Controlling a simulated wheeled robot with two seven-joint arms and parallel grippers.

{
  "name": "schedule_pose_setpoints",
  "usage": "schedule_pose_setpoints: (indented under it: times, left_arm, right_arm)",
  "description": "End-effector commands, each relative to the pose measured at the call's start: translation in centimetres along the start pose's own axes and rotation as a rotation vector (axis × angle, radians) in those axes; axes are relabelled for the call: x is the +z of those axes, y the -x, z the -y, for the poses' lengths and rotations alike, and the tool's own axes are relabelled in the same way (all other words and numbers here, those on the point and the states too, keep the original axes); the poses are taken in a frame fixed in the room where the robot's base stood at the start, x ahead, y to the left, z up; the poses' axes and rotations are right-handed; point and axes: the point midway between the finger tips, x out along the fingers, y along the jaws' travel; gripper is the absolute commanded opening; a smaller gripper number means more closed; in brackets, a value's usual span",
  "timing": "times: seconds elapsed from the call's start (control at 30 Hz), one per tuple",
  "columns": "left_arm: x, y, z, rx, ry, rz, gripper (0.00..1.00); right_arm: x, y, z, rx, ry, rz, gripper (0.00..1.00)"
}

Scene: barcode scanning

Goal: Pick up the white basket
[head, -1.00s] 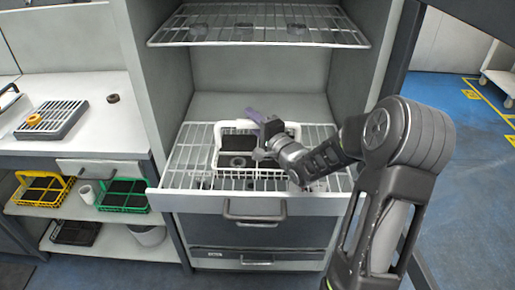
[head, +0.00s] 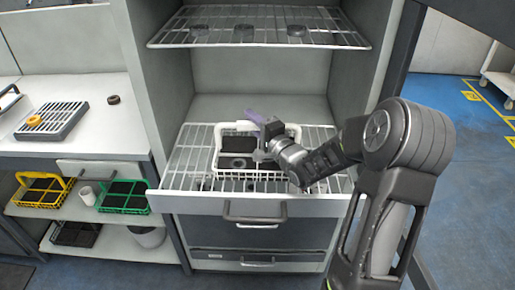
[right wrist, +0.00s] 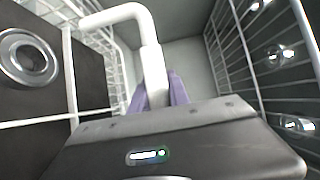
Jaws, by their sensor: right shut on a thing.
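The white basket (head: 219,160) stands on the pulled-out wire shelf in the cabinet, with a dark base and a metal ring (head: 238,163) inside. My right gripper (head: 256,118) reaches in from the right and has its purple fingers on the basket's raised handle. In the right wrist view, the white handle (right wrist: 153,65) passes between the purple fingers (right wrist: 160,95), which are shut on it. The ring also shows in the right wrist view (right wrist: 28,57). The gripper body hides the basket's right part in the head view. My left gripper is not in view.
An upper wire shelf (head: 258,38) with several dark round parts hangs above. The cabinet's side walls flank the basket. A yellow basket (head: 43,203) and a green basket (head: 123,210) stand on the lower left shelf. The pulled-out wire shelf (head: 185,178) has bare room around the basket.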

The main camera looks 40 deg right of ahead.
Motion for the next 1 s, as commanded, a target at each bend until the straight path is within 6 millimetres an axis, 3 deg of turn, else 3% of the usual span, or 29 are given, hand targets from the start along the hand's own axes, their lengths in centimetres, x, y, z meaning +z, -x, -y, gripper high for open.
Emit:
schedule_pose_setpoints:
  times: [0.33,0.8,1.0]
  left_arm:
    - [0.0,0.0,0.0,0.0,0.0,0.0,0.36]
    - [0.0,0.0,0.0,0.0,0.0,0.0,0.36]
    - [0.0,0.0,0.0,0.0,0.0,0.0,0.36]
  right_arm:
    - [0.0,-0.1,1.4,-0.005,0.002,0.001,0.0]
    - [0.0,-0.1,9.2,-0.008,0.003,0.0,0.0]
    - [0.0,0.0,10.3,-0.005,0.001,0.0,0.0]
